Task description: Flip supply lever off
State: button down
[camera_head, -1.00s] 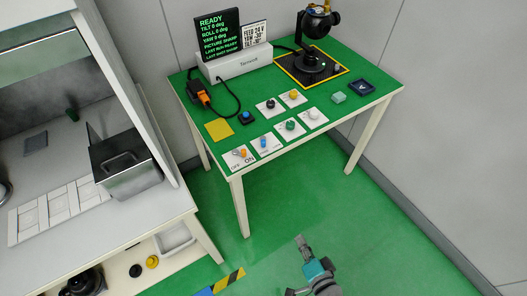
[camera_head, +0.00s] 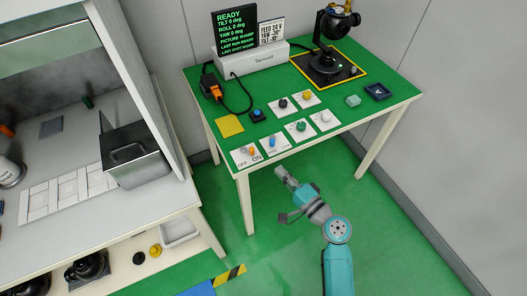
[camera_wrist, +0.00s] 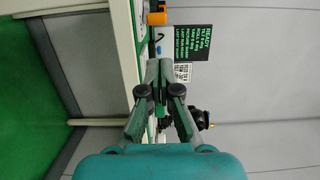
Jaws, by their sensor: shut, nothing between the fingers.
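The OFF/ON panel (camera_head: 239,163), a small white plate, lies at the near left corner of the green-topped table. A small lever with an orange part (camera_head: 252,151) and a grey part stands on it, the orange part near the ON label. Its exact tilt is too small to tell. My gripper (camera_head: 281,171) is shut and empty, in front of the table's near edge and to the right of the panel, apart from it. In the wrist view, my gripper (camera_wrist: 160,65) points toward the table edge; the lever is not clearly seen there.
Other control plates, including one with a blue switch (camera_head: 272,142) and one with a green knob (camera_head: 301,127), sit close beside the panel. A yellow square (camera_head: 229,126) lies behind it. The Ternvolt unit (camera_head: 265,60) and camera gimbal (camera_head: 326,55) stand at the back. A grey bench (camera_head: 150,215) is left.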

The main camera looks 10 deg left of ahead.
aim_at(263, 157)
jog(key=x, duration=1)
jog(key=shift+f, duration=0.1)
